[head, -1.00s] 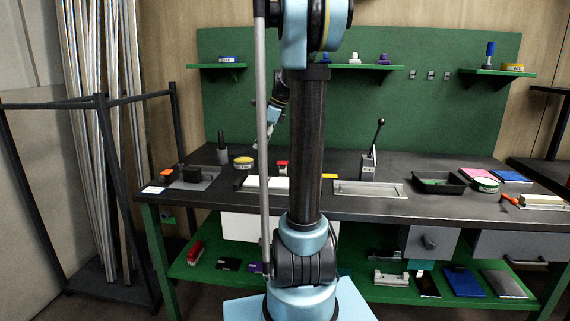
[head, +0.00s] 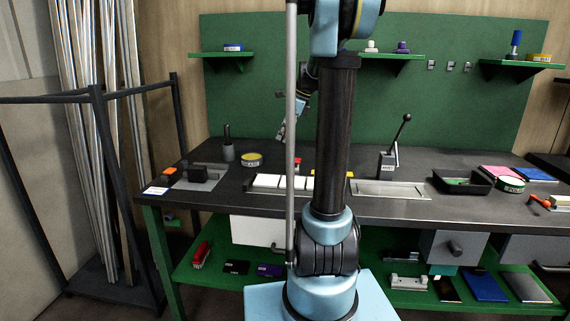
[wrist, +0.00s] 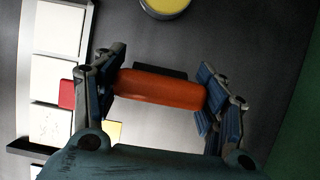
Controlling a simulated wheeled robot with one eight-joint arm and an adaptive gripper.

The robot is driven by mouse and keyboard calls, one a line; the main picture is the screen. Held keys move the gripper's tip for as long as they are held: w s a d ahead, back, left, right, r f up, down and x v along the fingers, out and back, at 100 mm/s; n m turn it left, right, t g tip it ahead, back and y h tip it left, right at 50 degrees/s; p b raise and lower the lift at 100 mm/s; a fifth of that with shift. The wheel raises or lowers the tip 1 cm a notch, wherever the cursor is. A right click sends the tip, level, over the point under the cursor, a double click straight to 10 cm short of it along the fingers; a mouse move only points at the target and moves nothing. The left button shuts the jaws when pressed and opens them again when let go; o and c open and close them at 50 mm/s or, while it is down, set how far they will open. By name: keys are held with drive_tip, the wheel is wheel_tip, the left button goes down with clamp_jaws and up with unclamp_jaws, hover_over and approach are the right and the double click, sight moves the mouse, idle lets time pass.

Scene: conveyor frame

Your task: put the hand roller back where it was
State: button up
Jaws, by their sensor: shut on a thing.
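The wrist view shows an orange handle (wrist: 162,90), which I take to be the hand roller's, with a dark part just behind it. My gripper (wrist: 160,92) is shut on it, one finger at each end of the handle. The roller's other end is not clear to see. In the head view my gripper (head: 281,136) hangs over the back part of the workbench, left of my arm's column, and the roller cannot be made out there.
A row of white tiles (head: 268,181) lies below, beside a red block (head: 296,163) and a yellow round tin (head: 252,160). A lever press (head: 388,162), a black tray (head: 462,182) and an orange-handled tool (head: 538,200) stand right. Bare bench (head: 215,208) shows in front.

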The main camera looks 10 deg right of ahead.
wheel_tip(320, 180, down, 9)
drive_tip(key=shift+f, duration=0.1)
idle(0.4)
drive_tip(key=o, duration=1.1)
drive_tip(key=v, duration=1.2)
drive_tip(key=shift+s, duration=0.1)
